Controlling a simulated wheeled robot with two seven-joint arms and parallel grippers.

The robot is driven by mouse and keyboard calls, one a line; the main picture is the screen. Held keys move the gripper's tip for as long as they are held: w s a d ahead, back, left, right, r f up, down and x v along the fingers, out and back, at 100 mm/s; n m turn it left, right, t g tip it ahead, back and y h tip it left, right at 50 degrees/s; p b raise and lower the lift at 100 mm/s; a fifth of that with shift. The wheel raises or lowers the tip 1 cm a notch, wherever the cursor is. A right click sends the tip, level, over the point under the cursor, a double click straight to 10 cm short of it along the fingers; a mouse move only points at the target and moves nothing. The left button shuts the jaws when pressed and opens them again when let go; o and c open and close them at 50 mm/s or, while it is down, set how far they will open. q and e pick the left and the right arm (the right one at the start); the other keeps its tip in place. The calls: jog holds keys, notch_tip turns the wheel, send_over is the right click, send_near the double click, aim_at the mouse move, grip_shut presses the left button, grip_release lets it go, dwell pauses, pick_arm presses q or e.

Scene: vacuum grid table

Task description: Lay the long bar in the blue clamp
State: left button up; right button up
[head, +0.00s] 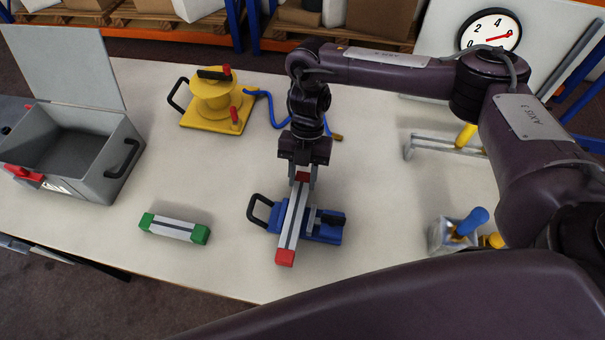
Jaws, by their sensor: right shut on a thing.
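The long bar (292,221) is grey with a dark stripe and red ends. It lies across the top of the blue clamp (327,234), pointing toward the front of the table. I cannot tell whether it rests in the clamp or sits just above it. My right gripper (302,178) reaches down from above and is shut on the bar near its far red end. The clamp has a black loop handle on its left and a dark lever on its right. A part of the clamp is hidden under the bar. My left gripper is out of view.
A shorter bar with green ends (174,228) lies to the left. A grey open box (122,168) stands at the far left. A yellow spool stand (212,103) with a blue hose is behind. A grey holder (440,236) with a blue-handled tool stands right. The table's front middle is clear.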

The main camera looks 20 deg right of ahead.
jog(key=shift+f, duration=0.15)
jog(key=o, duration=1.2)
jog(key=v, duration=0.7)
jog(key=shift+r, duration=0.4)
jog(key=shift+w+d, duration=0.1)
